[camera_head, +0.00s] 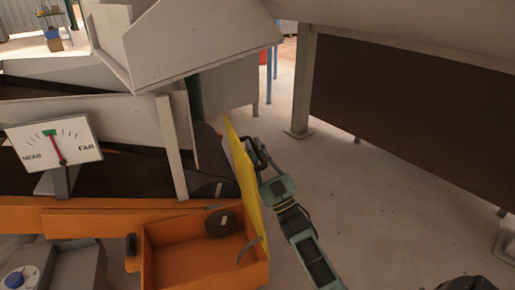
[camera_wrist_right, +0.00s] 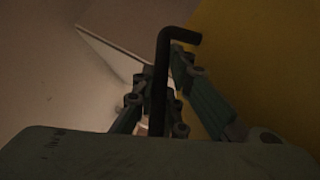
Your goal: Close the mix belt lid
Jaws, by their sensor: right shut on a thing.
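The yellow panel (camera_head: 245,178), which looks like the mix belt lid, stands steeply on edge along the right side of the belt housing. A black bar handle (camera_head: 258,148) is on its right face. My right gripper (camera_head: 261,163) is shut on this handle, to the right of the lid. In the right wrist view the dark bent handle (camera_wrist_right: 161,85) runs up between the fingers (camera_wrist_right: 158,108). The yellow lid (camera_wrist_right: 265,60) fills the right side there. My left gripper is out of view.
An orange open box (camera_head: 165,266) with a dark disc inside lies below the lid. A NEAR/FAR gauge (camera_head: 52,144) stands at left. A white chute (camera_head: 190,40) overhangs above. A brown panel (camera_head: 415,115) stands at right. Clear floor (camera_head: 370,210) lies right of my arm.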

